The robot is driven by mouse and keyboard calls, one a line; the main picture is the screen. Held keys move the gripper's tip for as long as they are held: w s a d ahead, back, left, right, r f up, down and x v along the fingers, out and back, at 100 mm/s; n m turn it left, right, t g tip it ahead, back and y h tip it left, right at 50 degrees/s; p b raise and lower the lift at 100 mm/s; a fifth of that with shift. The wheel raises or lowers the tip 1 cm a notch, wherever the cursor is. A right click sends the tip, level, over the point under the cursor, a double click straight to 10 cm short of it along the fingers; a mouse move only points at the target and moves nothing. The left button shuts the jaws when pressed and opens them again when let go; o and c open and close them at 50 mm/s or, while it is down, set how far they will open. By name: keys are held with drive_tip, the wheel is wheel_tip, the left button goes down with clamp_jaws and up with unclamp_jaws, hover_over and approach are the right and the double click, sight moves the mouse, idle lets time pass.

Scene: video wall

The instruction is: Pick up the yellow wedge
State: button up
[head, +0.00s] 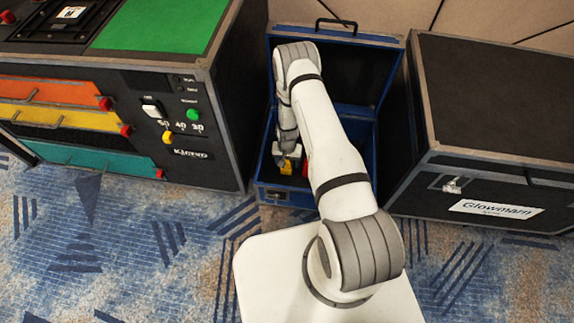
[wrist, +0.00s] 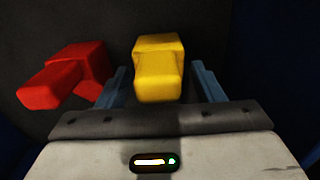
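The yellow wedge (wrist: 158,68) shows in the wrist view as a blocky yellow piece between the two blue-grey fingers of my gripper (wrist: 158,85). The fingers are apart, with a gap on each side of the wedge, so my gripper is open around it. The wedge also shows in the head view (head: 287,166), low inside the open blue case (head: 268,192), partly hidden by my arm. I cannot tell how deep the fingers reach along it.
A red block (wrist: 68,78) lies just left of the left finger in the wrist view. The blue case's walls surround my gripper, and its lid (head: 362,75) stands open behind. A black case (head: 490,130) stands right, and a cabinet with coloured drawers (head: 60,115) left.

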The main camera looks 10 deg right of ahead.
drive_tip(key=c, duration=1)
